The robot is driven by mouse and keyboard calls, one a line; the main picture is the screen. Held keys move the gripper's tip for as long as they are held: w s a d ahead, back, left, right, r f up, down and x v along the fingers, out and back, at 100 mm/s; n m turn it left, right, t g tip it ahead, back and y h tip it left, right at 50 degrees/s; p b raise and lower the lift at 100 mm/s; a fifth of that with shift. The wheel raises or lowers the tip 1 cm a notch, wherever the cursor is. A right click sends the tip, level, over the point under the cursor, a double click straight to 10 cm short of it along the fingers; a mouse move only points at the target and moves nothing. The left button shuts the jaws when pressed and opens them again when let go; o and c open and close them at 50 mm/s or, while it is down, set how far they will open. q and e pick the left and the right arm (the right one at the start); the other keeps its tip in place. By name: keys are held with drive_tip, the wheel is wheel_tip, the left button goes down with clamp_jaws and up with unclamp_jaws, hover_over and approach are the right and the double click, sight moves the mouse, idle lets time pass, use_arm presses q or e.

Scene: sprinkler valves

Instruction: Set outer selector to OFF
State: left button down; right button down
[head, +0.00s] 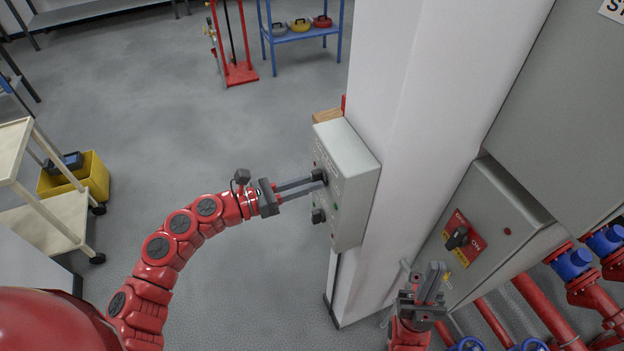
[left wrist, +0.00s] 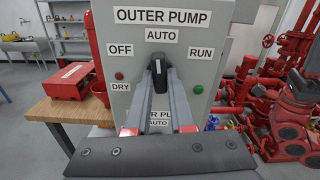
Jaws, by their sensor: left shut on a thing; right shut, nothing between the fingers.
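The outer selector (left wrist: 158,66) is a black knob on a grey panel under the label OUTER PUMP. It points up at the AUTO label (left wrist: 162,35); the OFF label (left wrist: 120,50) is to its left and RUN to its right. My left gripper (left wrist: 160,88) has its two long fingers shut on the knob's sides. In the head view the left gripper (head: 316,179) reaches the upper knob on the control box (head: 355,173) from the left. My right gripper (head: 430,284) is shut and empty, below and right of the box.
A second black knob (head: 318,216) sits lower on the same box. A pillar (head: 415,110) carries the box. A grey cabinet with a red and yellow switch (head: 457,238) and red pipes (head: 545,305) stand at right.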

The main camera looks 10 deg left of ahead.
use_arm(q)
drive_tip(key=shift+f, duration=0.15)
drive_tip(key=n+p, duration=0.1)
drive_tip(key=n, duration=0.2)
drive_tip(key=shift+s+n, duration=0.1)
drive_tip(key=shift+n, duration=0.2)
